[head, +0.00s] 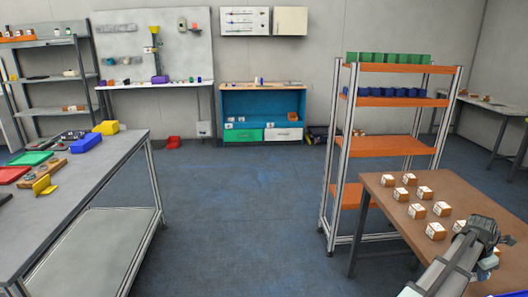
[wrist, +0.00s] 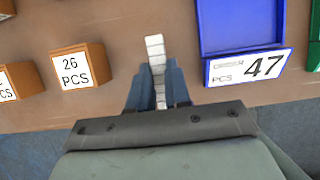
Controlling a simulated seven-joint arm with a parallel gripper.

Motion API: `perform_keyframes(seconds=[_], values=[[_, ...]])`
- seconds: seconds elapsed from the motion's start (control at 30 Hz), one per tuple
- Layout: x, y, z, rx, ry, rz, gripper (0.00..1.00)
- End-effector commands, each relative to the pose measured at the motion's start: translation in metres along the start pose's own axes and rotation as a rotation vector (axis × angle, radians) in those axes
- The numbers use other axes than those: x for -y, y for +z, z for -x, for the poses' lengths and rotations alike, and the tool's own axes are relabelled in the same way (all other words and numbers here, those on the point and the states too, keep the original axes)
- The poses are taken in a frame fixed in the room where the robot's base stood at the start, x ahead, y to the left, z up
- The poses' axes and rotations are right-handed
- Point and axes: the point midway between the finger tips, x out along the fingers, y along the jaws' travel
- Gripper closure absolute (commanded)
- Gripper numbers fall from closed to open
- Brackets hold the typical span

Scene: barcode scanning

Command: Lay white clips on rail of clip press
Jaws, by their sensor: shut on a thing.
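My gripper (wrist: 158,82) is shut on a narrow white segmented strip, which looks like the white clips (wrist: 155,48). The strip sticks out past the fingertips, over or on the brown table; I cannot tell whether it touches the wood. In the head view my gripper (head: 485,232) is over the brown table at the lower right, and the clips cannot be made out there. I cannot pick out the clip press or its rail in either view.
Several small labelled boxes (head: 417,211) stand on the brown table (head: 385,222); one reads "26 PCS" (wrist: 75,67). A blue bin (wrist: 240,25) marked 47 is right of my gripper. An orange-shelved rack (head: 385,147) stands behind. A grey workbench (head: 95,165) holds coloured parts at left.

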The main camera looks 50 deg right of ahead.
Motion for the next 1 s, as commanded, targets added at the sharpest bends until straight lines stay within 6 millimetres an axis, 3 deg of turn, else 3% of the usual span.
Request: perform_keyframes(seconds=[0.27,0.6,1.0], values=[[-0.042,-0.035,0.009,0.000,-0.007,-0.017,1.00],[-0.117,-0.112,0.030,0.000,-0.030,-0.070,1.00],[-0.189,-0.214,0.061,-0.001,-0.059,-0.139,1.00]])
